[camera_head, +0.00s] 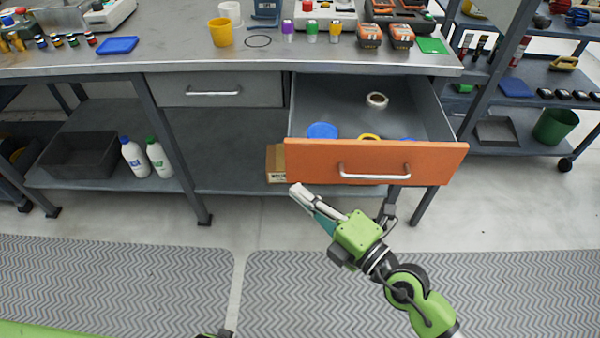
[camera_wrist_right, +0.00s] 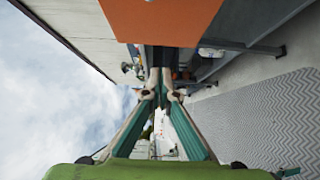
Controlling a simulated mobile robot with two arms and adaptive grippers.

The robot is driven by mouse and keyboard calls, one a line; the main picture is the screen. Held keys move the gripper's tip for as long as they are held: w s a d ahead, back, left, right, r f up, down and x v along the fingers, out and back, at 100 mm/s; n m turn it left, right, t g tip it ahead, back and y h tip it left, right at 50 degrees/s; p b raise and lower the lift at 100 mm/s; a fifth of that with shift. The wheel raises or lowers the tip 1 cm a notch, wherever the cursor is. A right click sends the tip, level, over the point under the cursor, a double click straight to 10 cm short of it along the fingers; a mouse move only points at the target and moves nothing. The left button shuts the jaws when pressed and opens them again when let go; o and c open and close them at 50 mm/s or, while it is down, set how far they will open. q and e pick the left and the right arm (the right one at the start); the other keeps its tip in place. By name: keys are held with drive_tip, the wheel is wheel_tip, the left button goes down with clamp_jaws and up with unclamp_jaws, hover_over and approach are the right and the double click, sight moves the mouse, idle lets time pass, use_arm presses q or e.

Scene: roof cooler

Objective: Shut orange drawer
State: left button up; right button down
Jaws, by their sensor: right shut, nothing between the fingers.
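The orange drawer (camera_head: 376,162) is pulled well out from the right half of the workbench, and its front has a silver bar handle (camera_head: 374,172). Inside lie a tape roll, a blue round item and a yellow item partly hidden by the front. My right gripper (camera_head: 296,190) is shut and empty, just below and in front of the drawer front's lower left corner. In the right wrist view the orange front (camera_wrist_right: 160,18) fills the top centre, beyond the shut fingertips (camera_wrist_right: 161,80). A small part of my left arm may show at the bottom edge; its gripper is not visible.
A closed grey drawer (camera_head: 215,90) is left of the orange one. A cardboard box (camera_head: 276,163) sits on the lower shelf behind the drawer's left end. The bench top (camera_head: 165,58) holds cups, tools and devices. The floor in front, with grey mats (camera_head: 120,285), is clear.

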sight(287, 167)
use_arm(q)
drive_tip(key=shift+w+d+r+b, duration=0.1)
drive_tip(key=shift+w+r+b, duration=0.4)
drive_tip(key=shift+w+r, duration=0.5)
use_arm(e)
drive_tip(key=shift+w+a, duration=0.2)
drive_tip(key=shift+w, duration=0.95)
drive_tip(key=shift+w+a, duration=0.2)
drive_tip(key=shift+w, duration=0.95)
use_arm(q)
drive_tip(key=shift+s+r, duration=0.1)
drive_tip(key=shift+r, duration=0.05)
